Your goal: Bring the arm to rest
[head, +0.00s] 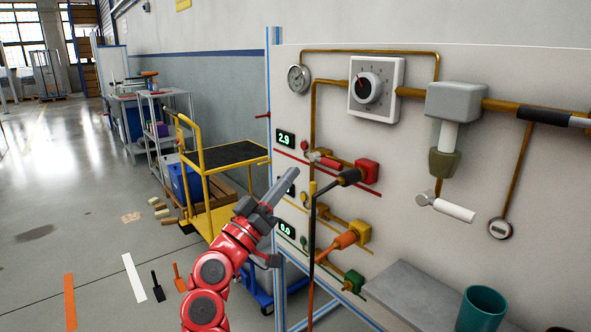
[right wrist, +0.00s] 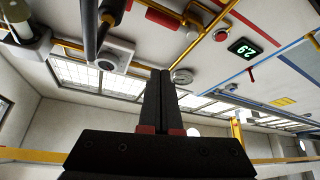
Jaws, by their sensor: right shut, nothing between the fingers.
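My right arm (head: 214,271), red with dark joints, rises from the bottom of the head view. Its right gripper (head: 293,173) points up and right, in front of the left part of the wall panel (head: 410,240). The grey fingers are closed together and empty; in the right wrist view they show as two dark fingers (right wrist: 160,75) side by side. The gripper partly covers the middle display. I cannot tell how wide the gap to the panel is. My left gripper is not in view.
The panel carries pipes, a dial (head: 368,88), a red valve (head: 366,171), an orange-handled valve (head: 345,240) and a black-handled lever (head: 349,177). A grey shelf (head: 405,290) holds a teal cup (head: 482,309). A yellow cart (head: 190,150) stands behind the arm.

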